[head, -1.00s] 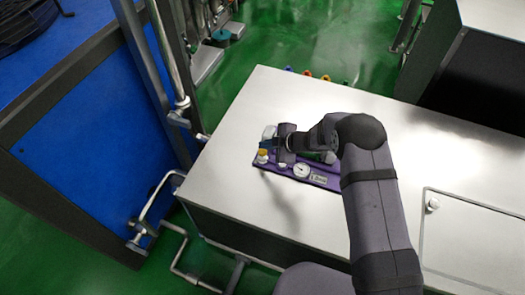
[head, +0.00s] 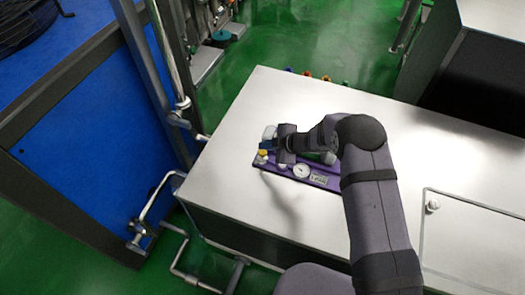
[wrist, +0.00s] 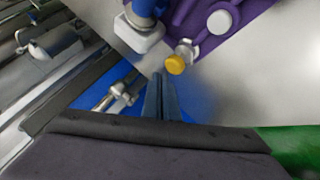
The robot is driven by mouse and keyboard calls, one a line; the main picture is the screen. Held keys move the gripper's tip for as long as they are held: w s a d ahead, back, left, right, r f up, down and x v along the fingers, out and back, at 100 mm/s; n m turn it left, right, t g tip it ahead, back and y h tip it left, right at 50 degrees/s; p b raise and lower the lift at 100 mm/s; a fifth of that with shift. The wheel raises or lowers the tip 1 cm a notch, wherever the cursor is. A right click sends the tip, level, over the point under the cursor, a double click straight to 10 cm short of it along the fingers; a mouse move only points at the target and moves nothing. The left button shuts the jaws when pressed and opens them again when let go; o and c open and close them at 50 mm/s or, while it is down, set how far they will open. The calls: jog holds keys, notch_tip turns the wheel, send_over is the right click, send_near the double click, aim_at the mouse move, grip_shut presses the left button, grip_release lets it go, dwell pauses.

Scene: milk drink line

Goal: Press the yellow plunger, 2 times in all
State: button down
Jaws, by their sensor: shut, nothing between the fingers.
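The yellow plunger (head: 263,153) is at the left end of a purple panel (head: 325,181) on the metal table. In the wrist view the yellow plunger (wrist: 175,65) shows its round cap on a pale metal stem, close to the fingertips. My gripper (head: 266,147) is over the panel's left end, right beside the plunger in the picture. In the wrist view my gripper (wrist: 163,78) has its two dark blue fingers together with nothing between them. The fingertips appear just short of the cap; I cannot tell whether they touch it.
The panel carries a round white gauge (head: 302,170) and a white knob (wrist: 219,21). A white block with a blue part (wrist: 140,37) stands beside the plunger. The table top (head: 240,125) is bare left of the panel. Several coloured knobs line the table's far edge.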

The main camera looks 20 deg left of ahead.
aim_at(262, 151)
jog(key=shift+f, duration=0.2)
dwell(0.6)
jog(key=shift+f+b, duration=0.25)
jog(key=shift+b, duration=0.05)
jog(key=shift+f+b, duration=0.85)
jog(key=shift+f, duration=0.25)
dwell(1.5)
jog(key=shift+r+p, duration=1.3)
jog(key=shift+r, duration=0.2)
jog(key=shift+r, duration=0.1)
jog(key=shift+r+p, duration=2.2)
jog(key=shift+r, duration=0.25)
